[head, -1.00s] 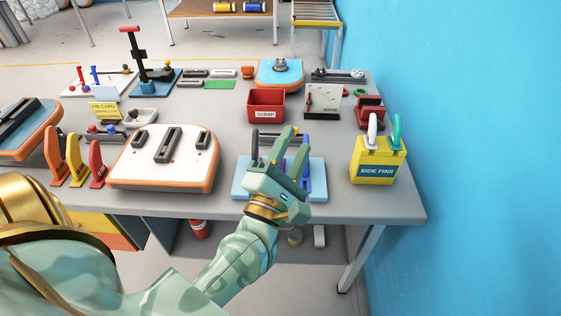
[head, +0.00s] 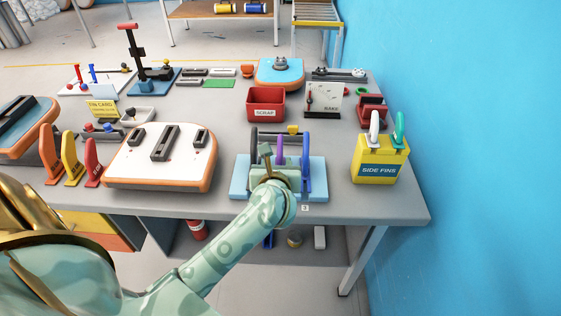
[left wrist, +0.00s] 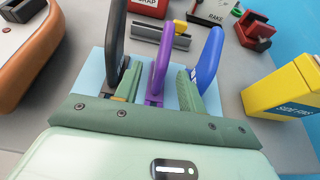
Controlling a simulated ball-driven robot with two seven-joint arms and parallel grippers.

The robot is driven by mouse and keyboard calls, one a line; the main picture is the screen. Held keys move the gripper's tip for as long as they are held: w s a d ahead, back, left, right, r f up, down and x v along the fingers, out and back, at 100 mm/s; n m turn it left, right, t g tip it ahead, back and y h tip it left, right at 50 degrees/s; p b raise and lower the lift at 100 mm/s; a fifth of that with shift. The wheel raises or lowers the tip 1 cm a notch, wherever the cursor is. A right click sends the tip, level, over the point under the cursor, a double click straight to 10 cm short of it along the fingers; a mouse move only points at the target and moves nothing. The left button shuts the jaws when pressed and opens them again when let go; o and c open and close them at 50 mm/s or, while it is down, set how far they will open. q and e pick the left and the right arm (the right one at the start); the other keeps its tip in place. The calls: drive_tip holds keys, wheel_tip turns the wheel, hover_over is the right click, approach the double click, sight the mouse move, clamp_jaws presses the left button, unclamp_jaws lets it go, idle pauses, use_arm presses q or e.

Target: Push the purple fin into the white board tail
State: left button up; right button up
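The purple fin (head: 280,146) stands upright on a light blue base (head: 238,178), between a black fin (head: 254,148) and a blue fin (head: 307,166). My left gripper (head: 276,160) is over this base. In the left wrist view, its fingers (left wrist: 158,88) are open, one on each side of the purple fin (left wrist: 161,52), and gaps show between them and it. The black fin (left wrist: 113,35) and blue fin (left wrist: 209,56) lie just outside the fingers. The white board tail (head: 186,165), with an orange edge and dark slots, lies left of the base. My right gripper is not in view.
A yellow side-fins box (head: 379,172) stands to the right near the blue wall. A red scrap bin (head: 266,104) and a rake stand (head: 323,99) are behind. Orange, yellow and red fins (head: 73,165) stand left of the board.

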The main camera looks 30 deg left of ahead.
sight(280, 153)
use_arm(q)
drive_tip(key=x, duration=0.3)
drive_tip(key=r+b+x, duration=0.1)
drive_tip(key=x, duration=0.1)
drive_tip(key=shift+w+a, duration=0.1)
drive_tip(key=shift+w, duration=0.45)
drive_tip(key=shift+r, duration=0.1)
clamp_jaws()
